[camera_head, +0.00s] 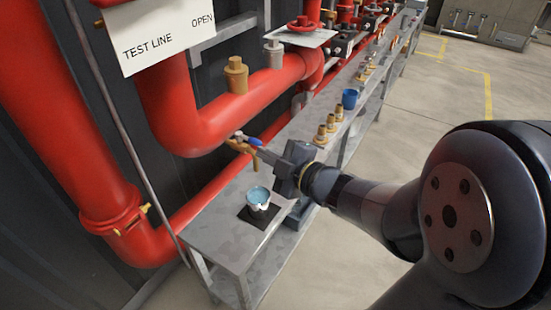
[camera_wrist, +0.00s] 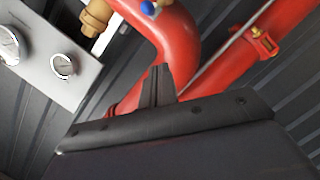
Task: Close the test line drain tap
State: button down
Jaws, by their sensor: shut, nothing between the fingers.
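The drain tap (camera_head: 241,143) is a small brass fitting with a blue handle (camera_head: 253,141), at the underside of the red test line pipe (camera_head: 205,122). The blue handle also shows at the top edge of the wrist view (camera_wrist: 147,7), partly cut off. My gripper (camera_head: 264,156) is just right of the tap in the head view, its fingers pointing left towards it. In the wrist view the dark fingers (camera_wrist: 157,82) are together and empty, with the handle beyond their tips. I cannot tell whether the fingertips touch the tap.
A cup of bluish liquid (camera_head: 258,197) stands on a black mat on the grey bench (camera_head: 215,235), below my gripper. Brass fittings (camera_head: 321,134) and a blue mug (camera_head: 350,98) stand farther along. Open floor lies right.

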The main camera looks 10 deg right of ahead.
aim_at(249, 139)
jog(key=w+a+f, duration=0.1)
jog(key=w+f, duration=0.2)
jog(key=w, duration=0.4)
jog(key=shift+a, duration=0.35)
